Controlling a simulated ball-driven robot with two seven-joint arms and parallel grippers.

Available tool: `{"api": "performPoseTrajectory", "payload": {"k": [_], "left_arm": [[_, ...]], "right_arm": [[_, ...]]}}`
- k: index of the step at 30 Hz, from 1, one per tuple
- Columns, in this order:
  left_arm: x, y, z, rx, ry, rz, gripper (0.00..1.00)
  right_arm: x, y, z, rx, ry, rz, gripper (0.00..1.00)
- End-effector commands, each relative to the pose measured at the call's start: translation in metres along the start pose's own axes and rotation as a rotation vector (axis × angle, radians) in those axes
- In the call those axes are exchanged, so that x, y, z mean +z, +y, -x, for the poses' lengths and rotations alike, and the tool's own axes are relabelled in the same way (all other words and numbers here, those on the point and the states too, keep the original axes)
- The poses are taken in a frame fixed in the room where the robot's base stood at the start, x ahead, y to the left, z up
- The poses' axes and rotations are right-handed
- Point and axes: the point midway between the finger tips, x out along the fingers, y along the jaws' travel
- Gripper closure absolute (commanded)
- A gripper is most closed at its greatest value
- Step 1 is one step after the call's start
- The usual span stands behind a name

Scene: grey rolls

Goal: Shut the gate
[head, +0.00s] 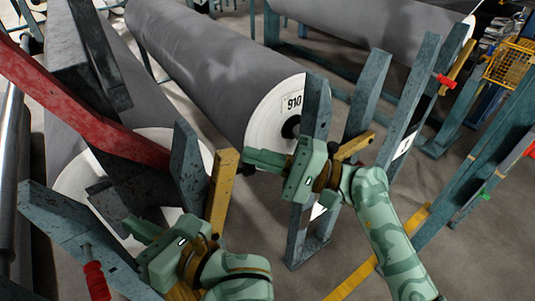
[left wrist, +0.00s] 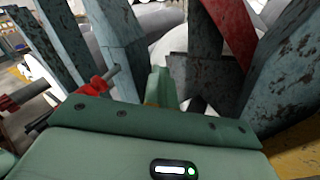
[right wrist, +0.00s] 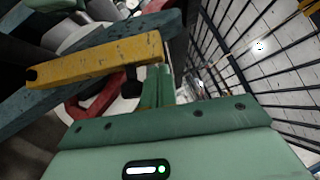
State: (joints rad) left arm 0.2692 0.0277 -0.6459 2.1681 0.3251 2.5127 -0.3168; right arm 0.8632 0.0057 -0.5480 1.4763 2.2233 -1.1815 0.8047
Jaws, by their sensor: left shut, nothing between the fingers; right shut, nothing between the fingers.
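I cannot tell for sure which part is the gate. A thick red beam (head: 75,105) slopes down from the upper left to a dark bracket in front of the left roll; it also shows in the left wrist view (left wrist: 232,28). My left gripper (head: 143,230) is shut and empty, low in front of that roll, near a worn teal bar (head: 65,225) with a red-handled pin (head: 96,280). My right gripper (head: 262,160) is shut and empty before the roll marked 910 (head: 275,110). A yellow bar (right wrist: 100,60) crosses close to its fingers in the right wrist view.
Upright teal posts (head: 408,100) stand right of my right gripper, one with a red handle (head: 446,81). A short yellow post (head: 221,190) stands between my grippers. Bare floor lies at the lower right, with a yellow stripe.

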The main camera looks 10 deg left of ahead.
Motion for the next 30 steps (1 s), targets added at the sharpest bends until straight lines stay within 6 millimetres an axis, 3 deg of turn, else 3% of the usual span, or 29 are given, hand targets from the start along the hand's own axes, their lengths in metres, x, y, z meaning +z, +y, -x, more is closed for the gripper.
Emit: {"api": "performPoseTrajectory", "payload": {"k": [25, 26, 30], "left_arm": [[0.000, 0.000, 0.000, 0.000, 0.000, 0.000, 1.00], [0.000, 0.000, 0.000, 0.000, 0.000, 0.000, 0.96], [0.000, 0.000, 0.000, 0.000, 0.000, 0.000, 0.58]], "right_arm": [[0.017, -0.002, -0.017, 0.042, -0.001, 0.043, 1.00], [0.017, -0.002, -0.017, 0.042, -0.001, 0.043, 1.00], [0.017, -0.002, -0.017, 0.042, -0.001, 0.043, 1.00]]}}
